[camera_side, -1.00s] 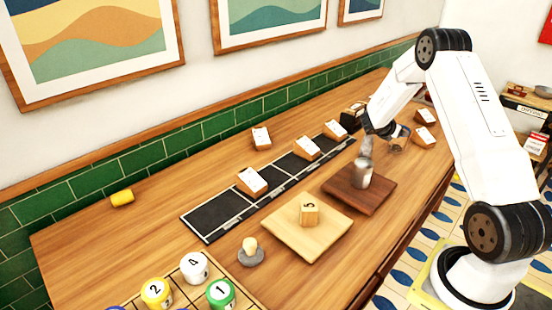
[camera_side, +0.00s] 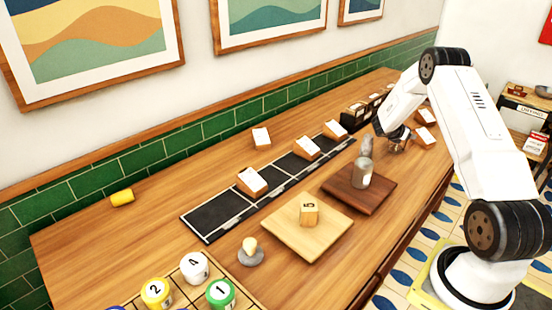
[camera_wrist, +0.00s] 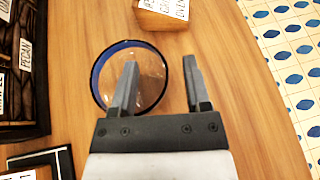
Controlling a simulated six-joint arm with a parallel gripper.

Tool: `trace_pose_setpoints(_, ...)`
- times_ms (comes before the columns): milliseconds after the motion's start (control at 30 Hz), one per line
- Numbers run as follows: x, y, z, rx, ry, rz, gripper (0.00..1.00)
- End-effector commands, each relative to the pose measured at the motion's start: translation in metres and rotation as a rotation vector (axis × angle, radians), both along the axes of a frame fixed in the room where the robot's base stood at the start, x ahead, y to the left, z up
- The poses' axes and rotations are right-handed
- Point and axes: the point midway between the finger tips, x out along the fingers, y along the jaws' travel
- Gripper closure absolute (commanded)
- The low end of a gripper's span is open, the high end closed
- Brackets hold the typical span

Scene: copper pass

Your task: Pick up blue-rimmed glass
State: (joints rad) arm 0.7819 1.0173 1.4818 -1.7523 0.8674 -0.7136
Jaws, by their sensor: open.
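The blue-rimmed glass (camera_wrist: 151,84) stands upright on the wooden counter, seen from above in the wrist view as a clear round with a blue edge. My gripper (camera_wrist: 161,66) is open above it. The left finger overlaps the inside of the rim; the right finger lies just past the rim's right side. I cannot tell how far above the rim the fingertips are. In the side view my gripper (camera_side: 399,141) is low over the counter's far right part and mostly hides the glass.
A dark board (camera_side: 378,195) with a metal shaker (camera_side: 362,172) stands left of my gripper. A wooden card block (camera_wrist: 163,14) lies close past the glass. A dark labelled rack (camera_wrist: 20,110) stands to the left. The counter edge and tiled floor (camera_wrist: 290,60) are on the right.

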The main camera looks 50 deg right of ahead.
Motion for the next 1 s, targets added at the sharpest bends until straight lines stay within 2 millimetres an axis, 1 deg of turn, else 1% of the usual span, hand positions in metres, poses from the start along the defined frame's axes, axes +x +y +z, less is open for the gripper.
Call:
trace_pose_setpoints(133,-0.0018,-0.0064,-0.0031,0.0,0.0,-0.001,0.39)
trace_pose_setpoints(600,-0.0014,-0.0063,-0.0028,0.0,0.0,0.0,0.39)
trace_pose_setpoints(633,-0.0014,-0.0063,-0.0028,0.0,0.0,0.0,0.45)
trace_pose_setpoints(667,-0.0014,-0.0063,-0.0028,0.0,0.0,0.0,0.55)
trace_pose_setpoints(700,-0.0014,-0.0063,-0.0028,0.0,0.0,0.0,0.68)
trace_pose_setpoints(767,-0.0014,-0.0063,-0.0028,0.0,0.0,0.0,0.87)
trace_pose_setpoints(800,-0.0014,-0.0063,-0.0028,0.0,0.0,0.0,0.99)
trace_pose_setpoints(1000,-0.0015,-0.0062,-0.003,0.0,0.0,0.0,1.0)
